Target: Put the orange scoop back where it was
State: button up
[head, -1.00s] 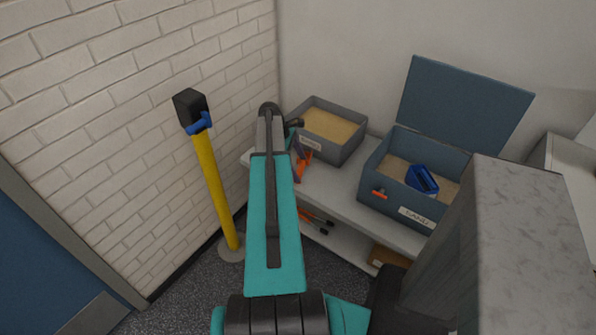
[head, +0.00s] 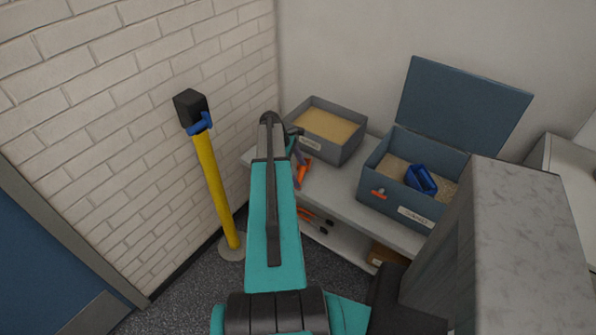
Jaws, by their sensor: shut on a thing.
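The orange scoop (head: 304,172) shows as a small orange shape just right of my teal arm, at the left end of the bench. My gripper (head: 299,154) is shut on it, partly hidden behind my arm. The scoop hangs in front of the grey bin of yellowish grain (head: 340,150), at the bench's left part. I cannot tell whether the scoop touches the bench top.
A blue box labelled SAND (head: 402,212) stands open to the right with a blue scoop (head: 420,179) in it and an orange latch in front. A yellow post (head: 216,190) stands left. Orange-handled tools (head: 315,219) lie on the shelf below.

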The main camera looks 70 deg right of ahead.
jog(key=o, duration=1.2)
jog(key=shift+f, duration=0.1)
jog(key=shift+b+v, duration=1.15)
jog(key=shift+v, duration=5)
